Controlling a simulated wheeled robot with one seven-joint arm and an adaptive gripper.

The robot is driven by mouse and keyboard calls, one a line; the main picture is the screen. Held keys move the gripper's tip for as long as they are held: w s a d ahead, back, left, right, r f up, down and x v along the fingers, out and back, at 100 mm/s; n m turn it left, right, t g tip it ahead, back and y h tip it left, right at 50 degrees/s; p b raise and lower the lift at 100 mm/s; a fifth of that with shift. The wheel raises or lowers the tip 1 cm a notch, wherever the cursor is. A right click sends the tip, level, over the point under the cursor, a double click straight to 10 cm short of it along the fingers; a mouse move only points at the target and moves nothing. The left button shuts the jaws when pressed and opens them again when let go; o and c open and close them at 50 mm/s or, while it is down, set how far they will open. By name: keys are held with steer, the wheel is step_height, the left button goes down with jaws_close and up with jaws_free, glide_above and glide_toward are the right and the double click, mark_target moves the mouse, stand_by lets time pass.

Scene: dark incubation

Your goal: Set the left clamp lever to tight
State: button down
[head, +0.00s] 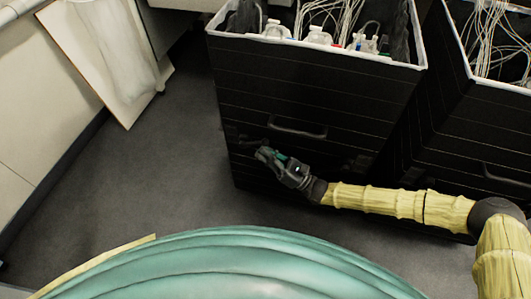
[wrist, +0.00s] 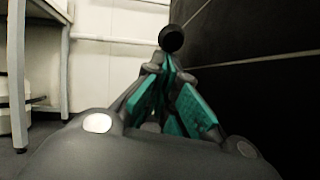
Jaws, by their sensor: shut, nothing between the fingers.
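The left clamp lever (head: 238,134) is a small dark shape low on the left of the black box's front, hard to make out against it. In the wrist view a round black knob (wrist: 171,38), which looks like the lever's end, stands just beyond my fingertips. My gripper (head: 263,153) is beside the box front, just right of and below the lever. Its teal-padded fingers (wrist: 168,64) come together at the tips and hold nothing. I cannot tell whether the tips touch the knob. The lever's arm and pivot are hidden in the wrist view.
The black box (head: 300,90) holds white fittings and wires on top and has a handle (head: 297,128) on its front. A similar dark clamp (head: 358,163) sits at its lower right. A second black box (head: 470,130) stands at right. Grey floor (head: 130,180) is clear at left.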

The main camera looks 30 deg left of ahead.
steer(key=shift+d, duration=0.1)
steer(key=v, duration=1.1)
steer(key=shift+d+f, duration=0.2)
steer(key=shift+d, duration=0.15)
